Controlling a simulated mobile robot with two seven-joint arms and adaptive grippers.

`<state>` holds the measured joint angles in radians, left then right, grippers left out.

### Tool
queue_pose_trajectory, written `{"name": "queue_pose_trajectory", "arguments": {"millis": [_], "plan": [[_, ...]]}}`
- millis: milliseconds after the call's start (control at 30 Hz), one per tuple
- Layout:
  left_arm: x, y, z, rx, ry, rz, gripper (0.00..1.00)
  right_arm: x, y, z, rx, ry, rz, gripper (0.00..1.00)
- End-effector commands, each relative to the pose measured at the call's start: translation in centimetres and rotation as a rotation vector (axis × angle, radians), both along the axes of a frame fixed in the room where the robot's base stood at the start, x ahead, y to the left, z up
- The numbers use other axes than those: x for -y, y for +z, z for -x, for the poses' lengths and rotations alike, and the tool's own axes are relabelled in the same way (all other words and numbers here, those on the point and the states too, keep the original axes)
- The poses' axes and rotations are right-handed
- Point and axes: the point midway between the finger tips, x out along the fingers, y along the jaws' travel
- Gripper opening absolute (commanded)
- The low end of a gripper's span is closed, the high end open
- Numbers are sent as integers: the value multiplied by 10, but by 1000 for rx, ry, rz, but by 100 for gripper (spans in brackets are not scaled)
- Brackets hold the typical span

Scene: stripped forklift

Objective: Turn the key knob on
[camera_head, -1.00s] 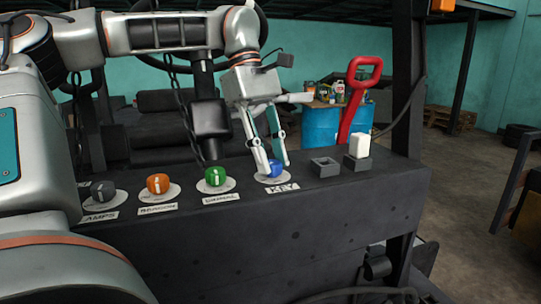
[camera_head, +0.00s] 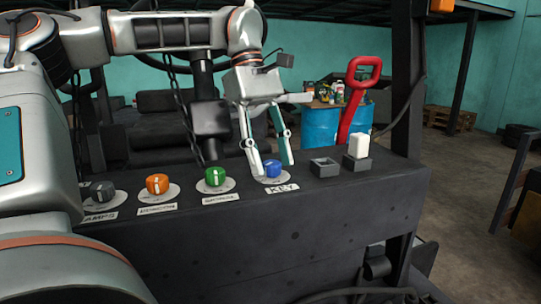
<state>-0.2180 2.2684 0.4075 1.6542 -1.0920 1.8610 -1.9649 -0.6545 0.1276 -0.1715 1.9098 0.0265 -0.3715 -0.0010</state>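The key knob (camera_head: 273,169) is blue with a light mark and sits on a pale round plate on the dark panel (camera_head: 300,225), behind the "KEY" label (camera_head: 282,188). My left gripper (camera_head: 271,172) points down over it, its two fingers apart. One finger is left of the knob and the other is behind and right of it. The fingers are open; I cannot tell whether either touches the knob. My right gripper is not in view.
Green (camera_head: 215,176), orange (camera_head: 157,184) and dark grey (camera_head: 102,191) knobs stand in a row to the left. Right of the key knob are an empty square socket (camera_head: 324,167) and a white rocker (camera_head: 359,146) in its holder. A red handle (camera_head: 357,90) rises behind.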

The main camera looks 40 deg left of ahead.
Motion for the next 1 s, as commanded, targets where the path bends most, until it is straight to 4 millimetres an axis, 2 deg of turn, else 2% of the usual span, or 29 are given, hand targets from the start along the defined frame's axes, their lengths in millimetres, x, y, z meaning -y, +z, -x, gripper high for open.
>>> {"name": "queue_pose_trajectory", "arguments": {"millis": [267,700,833,1000], "plan": [[0,8,-1,2,2,-1,43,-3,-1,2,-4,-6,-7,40],[0,82,-1,1,3,-2,43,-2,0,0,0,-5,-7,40],[0,95,0,1,1,-1,43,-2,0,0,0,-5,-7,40],[0,100,0,0,0,0,43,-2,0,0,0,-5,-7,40]]}}
